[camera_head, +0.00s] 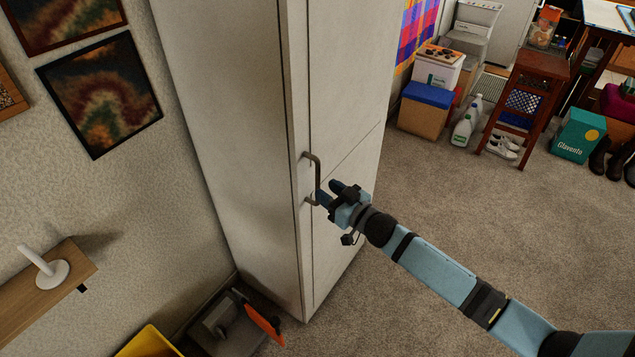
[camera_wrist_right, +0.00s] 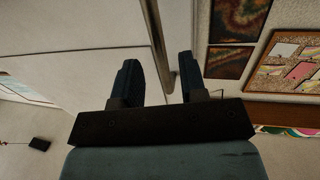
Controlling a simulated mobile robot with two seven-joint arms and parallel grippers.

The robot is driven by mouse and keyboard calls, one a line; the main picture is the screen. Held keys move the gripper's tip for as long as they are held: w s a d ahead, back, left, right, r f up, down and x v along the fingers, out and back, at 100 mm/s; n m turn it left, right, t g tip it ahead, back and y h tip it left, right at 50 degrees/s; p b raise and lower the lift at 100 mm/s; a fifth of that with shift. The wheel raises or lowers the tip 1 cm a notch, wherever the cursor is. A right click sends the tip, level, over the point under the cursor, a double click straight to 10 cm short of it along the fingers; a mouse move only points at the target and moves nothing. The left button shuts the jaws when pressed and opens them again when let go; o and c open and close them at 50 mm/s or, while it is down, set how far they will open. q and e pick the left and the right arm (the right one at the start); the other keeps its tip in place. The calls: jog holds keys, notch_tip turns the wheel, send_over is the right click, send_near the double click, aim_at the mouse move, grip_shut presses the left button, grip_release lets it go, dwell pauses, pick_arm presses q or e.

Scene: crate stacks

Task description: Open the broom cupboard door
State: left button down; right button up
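The broom cupboard (camera_head: 225,130) is a tall white cabinet against the wall. Its door (camera_head: 345,95) looks shut, flush with the body. A grey bar handle (camera_head: 318,170) stands upright near the door's left edge. My right gripper (camera_head: 328,191) is at the lower part of the handle. In the right wrist view, the fingers of my right gripper (camera_wrist_right: 160,82) are apart, with the handle bar (camera_wrist_right: 158,45) running through the gap between them. The bar does not fill the gap; whether a finger touches it I cannot tell. My left gripper is not in view.
Carpet (camera_head: 430,215) in front of the cupboard is clear. A wall shelf (camera_head: 45,295) is at left. Boxes (camera_head: 423,110), bottles and a red stool (camera_head: 527,95) stand further back right.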

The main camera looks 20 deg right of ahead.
aim_at(318, 184)
jog(key=shift+x, duration=2.05)
grip_shut()
